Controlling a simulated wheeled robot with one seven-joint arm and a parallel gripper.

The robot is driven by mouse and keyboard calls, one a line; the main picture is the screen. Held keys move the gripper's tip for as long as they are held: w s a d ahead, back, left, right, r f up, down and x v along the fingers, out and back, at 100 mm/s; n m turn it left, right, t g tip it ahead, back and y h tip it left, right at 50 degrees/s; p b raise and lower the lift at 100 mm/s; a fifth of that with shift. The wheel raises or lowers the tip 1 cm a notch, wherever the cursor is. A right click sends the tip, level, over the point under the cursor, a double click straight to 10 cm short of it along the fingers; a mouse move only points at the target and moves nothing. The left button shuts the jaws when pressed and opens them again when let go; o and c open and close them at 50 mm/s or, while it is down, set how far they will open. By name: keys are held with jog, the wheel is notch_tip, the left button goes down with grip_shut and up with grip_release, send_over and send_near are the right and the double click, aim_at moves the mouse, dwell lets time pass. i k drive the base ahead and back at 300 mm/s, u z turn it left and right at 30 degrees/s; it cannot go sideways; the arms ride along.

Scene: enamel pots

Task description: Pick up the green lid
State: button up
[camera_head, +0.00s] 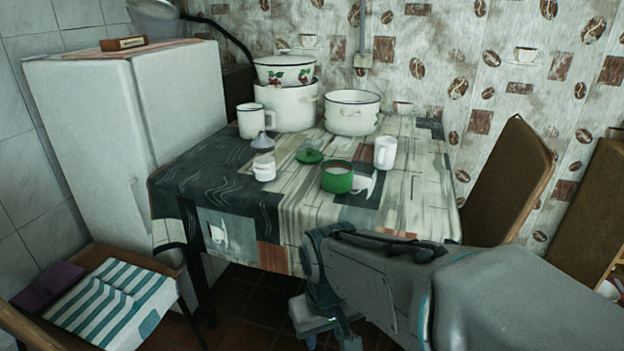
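The green lid (310,156) lies on the table, with a small knob on top. It is just behind and left of an open green pot (337,181), and the two look apart. My arm reaches in from the lower right. My gripper (318,322) hangs low in front of the table's near edge, below the tabletop and well away from the lid. Its fingers are partly hidden and too unclear to show whether they are open or shut.
The table (410,200) has a patterned cloth. Near the lid stand a white jar (264,168), a grey funnel (262,143) and a white mug (385,153). Large white pots (352,115) stand behind. Chairs stand at right (508,185) and lower left (105,305); a white fridge (95,150) is at left.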

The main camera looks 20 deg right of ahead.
aim_at(309, 156)
jog(key=u, duration=0.05)
jog(key=i, duration=0.7)
jog(key=z, duration=0.7)
jog(key=k, duration=0.5)
jog(key=u, duration=1.75)
jog(key=i, duration=1.05)
jog(key=z, duration=2.25)
